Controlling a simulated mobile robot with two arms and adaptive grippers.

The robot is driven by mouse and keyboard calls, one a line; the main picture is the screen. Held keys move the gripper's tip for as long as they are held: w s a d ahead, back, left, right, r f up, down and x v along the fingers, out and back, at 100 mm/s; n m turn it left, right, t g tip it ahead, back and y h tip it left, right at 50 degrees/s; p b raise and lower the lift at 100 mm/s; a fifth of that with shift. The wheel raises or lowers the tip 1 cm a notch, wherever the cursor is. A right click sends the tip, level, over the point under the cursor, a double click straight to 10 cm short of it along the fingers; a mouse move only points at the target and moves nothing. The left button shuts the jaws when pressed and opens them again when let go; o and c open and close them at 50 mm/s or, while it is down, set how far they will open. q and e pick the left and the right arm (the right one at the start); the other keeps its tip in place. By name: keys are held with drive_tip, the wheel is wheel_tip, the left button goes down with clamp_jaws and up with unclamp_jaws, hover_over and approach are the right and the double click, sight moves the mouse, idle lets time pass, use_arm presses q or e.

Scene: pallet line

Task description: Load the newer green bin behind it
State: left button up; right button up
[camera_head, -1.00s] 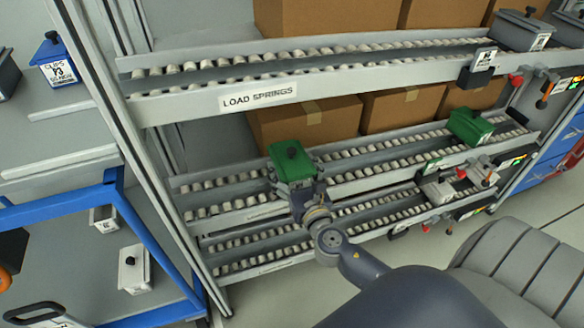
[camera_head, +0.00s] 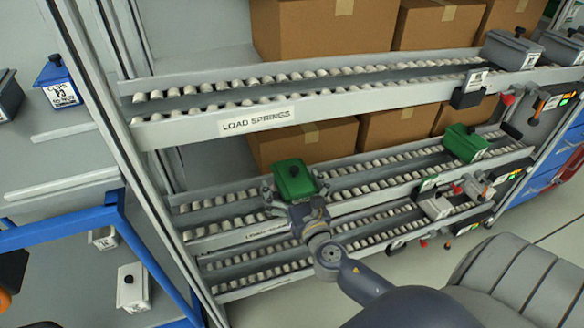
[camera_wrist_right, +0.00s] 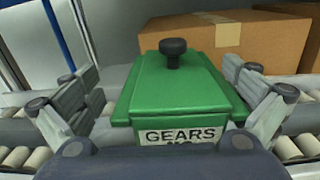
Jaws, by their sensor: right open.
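A green lidded bin (camera_head: 293,177) with a black knob sits at the left part of the middle roller lane (camera_head: 208,200). Its white label, partly hidden, reads GEARS in the right wrist view (camera_wrist_right: 180,92). My right gripper (camera_head: 296,190) is open, with one finger on each side of this bin. In the wrist view gaps show between both fingers and the bin's sides. A second green bin (camera_head: 465,142) stands farther right on the same lane, with a long stretch of bare rollers between the two.
The upper lane, labelled LOAD SPRINGS (camera_head: 256,119), runs above, with grey bins (camera_head: 511,50) at its right end. Cardboard boxes (camera_head: 322,35) stand behind. A blue-framed cart (camera_head: 60,228) with a small white bin (camera_head: 133,288) is at the left. The lower lane's rollers look bare.

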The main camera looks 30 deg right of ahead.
wheel_tip(320, 180, up, 2)
drive_tip(key=shift+r+p, duration=0.25)
drive_tip(key=shift+p, duration=0.35)
drive_tip(key=shift+s+a+f+b, duration=0.2)
drive_tip(key=shift+s+f+b, duration=0.3)
drive_tip(key=shift+s, duration=0.45)
drive_tip(key=b+v, duration=0.5)
drive_tip(key=v, duration=1)
use_arm(q)
wheel_tip(320, 180, up, 16)
drive_tip(key=p, duration=2)
drive_tip(key=shift+r, duration=0.15)
use_arm(e)
drive_tip(key=a+r+n+y, duration=0.1)
drive_tip(key=a+r, duration=0.1)
drive_tip(key=r, duration=0.8)
drive_tip(key=w+a+r+n+y, duration=0.1)
drive_tip(key=a+r, duration=0.2)
drive_tip(key=r, duration=0.8)
drive_tip(key=shift+a+r+t+y, duration=0.15)
drive_tip(key=shift+a+t+y, duration=0.15)
drive_tip(key=shift+y, duration=0.1)
